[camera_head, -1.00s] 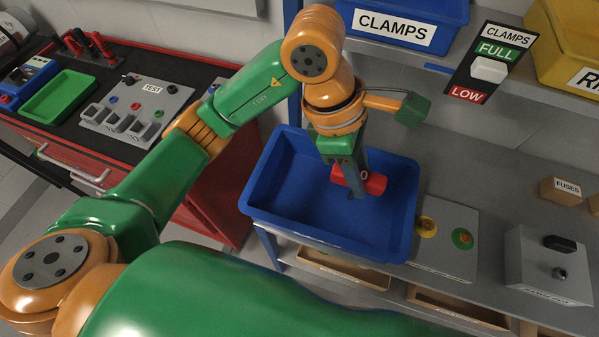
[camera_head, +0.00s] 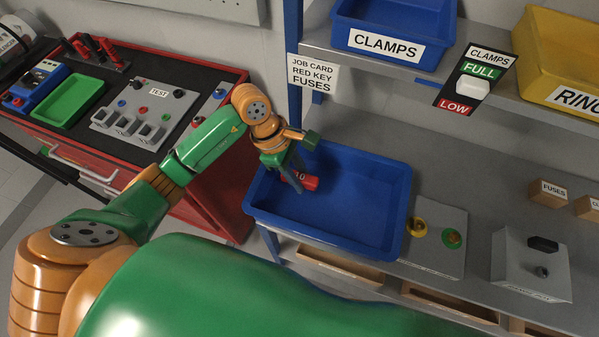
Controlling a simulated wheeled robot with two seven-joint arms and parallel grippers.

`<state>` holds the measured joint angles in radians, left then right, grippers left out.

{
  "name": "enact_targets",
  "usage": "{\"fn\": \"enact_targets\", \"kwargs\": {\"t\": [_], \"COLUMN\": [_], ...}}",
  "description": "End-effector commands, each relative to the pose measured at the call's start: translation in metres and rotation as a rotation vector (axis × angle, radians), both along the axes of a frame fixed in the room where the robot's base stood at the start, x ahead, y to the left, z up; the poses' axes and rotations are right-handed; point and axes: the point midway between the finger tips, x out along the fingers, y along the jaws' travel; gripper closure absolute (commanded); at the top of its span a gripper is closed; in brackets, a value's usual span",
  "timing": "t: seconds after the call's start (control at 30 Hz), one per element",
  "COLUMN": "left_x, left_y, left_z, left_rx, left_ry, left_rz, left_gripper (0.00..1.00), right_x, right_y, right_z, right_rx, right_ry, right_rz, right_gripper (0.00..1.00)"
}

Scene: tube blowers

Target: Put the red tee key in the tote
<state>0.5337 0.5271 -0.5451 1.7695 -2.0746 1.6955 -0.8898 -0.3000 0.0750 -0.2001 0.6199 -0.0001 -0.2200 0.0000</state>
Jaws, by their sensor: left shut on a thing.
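The tote (camera_head: 355,205) is a blue open bin on the grey bench, in the middle of the head view. My left gripper (camera_head: 296,172) points down over the tote's back left corner. It is shut on the red tee key (camera_head: 305,182), whose red end with white marking shows beside the fingers. The rest of the key is hidden by the fingers. I cannot tell whether the key touches the tote's floor. The visible inside of the tote is otherwise empty. My right gripper is out of view.
A rack with red-handled tools (camera_head: 95,48) and a test panel (camera_head: 143,112) stand on the red cabinet at left. A shelf above holds a blue clamps bin (camera_head: 395,20) and a yellow bin (camera_head: 565,60). A button plate (camera_head: 436,240) lies right of the tote.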

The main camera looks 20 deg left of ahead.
Motion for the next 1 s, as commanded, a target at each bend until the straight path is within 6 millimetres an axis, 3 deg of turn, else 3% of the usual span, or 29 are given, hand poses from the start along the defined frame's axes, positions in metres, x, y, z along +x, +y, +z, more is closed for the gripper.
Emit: {"fn": "enact_targets", "kwargs": {"t": [0.03,0.07,0.17,0.57,1.0], "left_x": [0.000,0.000,0.000,0.001,0.001], "left_y": [0.000,0.000,0.000,0.003,0.042], "left_z": [-0.003,-0.003,-0.002,0.008,0.102], "left_rx": [0.000,0.001,0.000,0.000,0.000], "left_ry": [-0.001,-0.001,0.000,-0.003,-0.003], "left_rz": [-0.001,0.000,0.000,0.001,0.002], "left_gripper": [1.00,0.65,0.38,0.38,0.38], "right_x": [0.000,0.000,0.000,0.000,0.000], "right_y": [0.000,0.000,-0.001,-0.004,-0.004], "right_z": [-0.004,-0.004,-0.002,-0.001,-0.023], "right_rx": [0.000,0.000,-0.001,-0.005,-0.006], "right_ry": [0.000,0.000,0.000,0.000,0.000], "right_rz": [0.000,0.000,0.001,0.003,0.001], "right_gripper": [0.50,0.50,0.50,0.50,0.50]}}
